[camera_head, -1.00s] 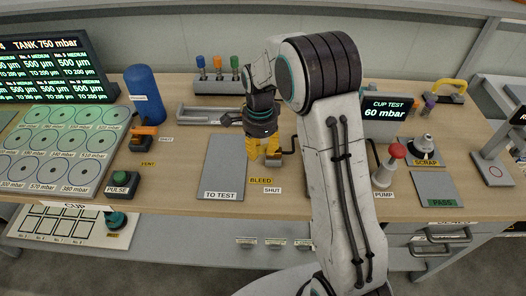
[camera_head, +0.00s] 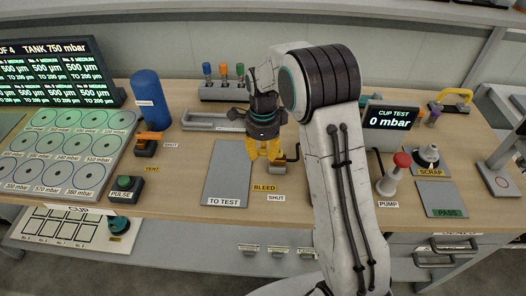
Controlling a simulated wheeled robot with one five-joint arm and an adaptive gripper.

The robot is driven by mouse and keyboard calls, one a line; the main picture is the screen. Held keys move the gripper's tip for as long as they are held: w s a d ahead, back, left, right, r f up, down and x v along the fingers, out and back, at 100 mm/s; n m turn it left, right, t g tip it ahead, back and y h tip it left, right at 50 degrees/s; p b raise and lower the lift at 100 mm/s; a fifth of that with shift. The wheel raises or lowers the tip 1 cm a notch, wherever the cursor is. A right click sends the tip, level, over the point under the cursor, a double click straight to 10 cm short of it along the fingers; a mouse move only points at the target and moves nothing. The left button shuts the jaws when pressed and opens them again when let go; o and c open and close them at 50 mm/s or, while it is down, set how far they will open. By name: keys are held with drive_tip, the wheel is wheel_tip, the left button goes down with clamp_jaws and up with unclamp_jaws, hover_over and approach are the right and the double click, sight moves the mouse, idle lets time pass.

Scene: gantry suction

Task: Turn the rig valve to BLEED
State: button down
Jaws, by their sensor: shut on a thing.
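The rig valve (camera_head: 279,168) is a small grey block with a dark lever at its right, mostly hidden behind my yellow fingers. It sits behind the yellow BLEED label (camera_head: 264,188) and the white SHUT label (camera_head: 276,198). My gripper (camera_head: 264,156) points down at the valve, with its fingers shut on the valve's handle. The handle's exact angle is hidden by the fingers. The cup test display (camera_head: 388,118) reads 0 mbar.
The grey TO TEST plate (camera_head: 226,175) lies left of the valve. The orange vent valve (camera_head: 148,142) and green PULSE button (camera_head: 124,184) are farther left. The red-topped pump (camera_head: 396,172) stands right of my arm. A grey tray (camera_head: 205,121) lies behind.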

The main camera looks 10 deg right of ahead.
sight(263, 152)
drive_tip(key=shift+s+f, duration=0.1)
drive_tip(key=c, duration=0.8)
unclamp_jaws()
drive_tip(key=shift+r, duration=0.2)
wheel_tip(263, 152, up, 12)
drive_tip(key=shift+f, duration=0.15)
